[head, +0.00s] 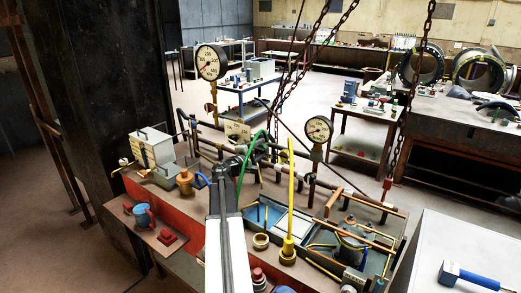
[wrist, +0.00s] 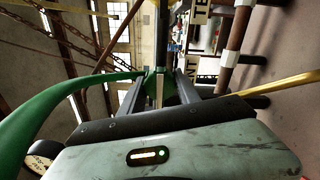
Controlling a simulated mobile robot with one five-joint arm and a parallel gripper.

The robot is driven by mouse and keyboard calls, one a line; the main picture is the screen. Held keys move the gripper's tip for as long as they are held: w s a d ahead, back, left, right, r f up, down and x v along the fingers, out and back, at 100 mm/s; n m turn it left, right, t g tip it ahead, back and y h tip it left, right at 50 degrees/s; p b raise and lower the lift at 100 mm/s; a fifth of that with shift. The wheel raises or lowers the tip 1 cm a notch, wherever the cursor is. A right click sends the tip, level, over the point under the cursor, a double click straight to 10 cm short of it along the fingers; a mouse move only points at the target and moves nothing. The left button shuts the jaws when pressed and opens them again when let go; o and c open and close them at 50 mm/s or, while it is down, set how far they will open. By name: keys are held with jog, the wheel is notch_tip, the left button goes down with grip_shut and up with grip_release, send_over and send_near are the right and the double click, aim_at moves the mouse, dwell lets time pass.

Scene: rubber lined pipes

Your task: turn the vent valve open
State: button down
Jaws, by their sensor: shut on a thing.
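My gripper (head: 240,153) reaches over the bench to the pipework, just below a small lettered sign (head: 237,130). In the wrist view my gripper (wrist: 160,88) has its two fingers closed around a narrow part, the valve lever (wrist: 158,92). A dark bar runs on beyond the fingertips. Part of the sign's lettering shows close by at right. A green curved hose (wrist: 75,83) passes beside the fingers at left; in the head view it arcs right of my gripper (head: 243,172). The fingers hide most of the valve body, and its angle cannot be told.
Pressure gauges stand on the pipes at left (head: 211,62) and right (head: 318,129). Chains (head: 412,100) hang at right.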

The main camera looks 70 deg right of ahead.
jog(key=shift+w, duration=0.1)
jog(key=c, duration=0.9)
grip_release()
jog(key=shift+a, duration=0.15)
jog(key=v, duration=0.7)
jog(key=shift+w+a, duration=0.1)
jog(key=shift+a, duration=0.1)
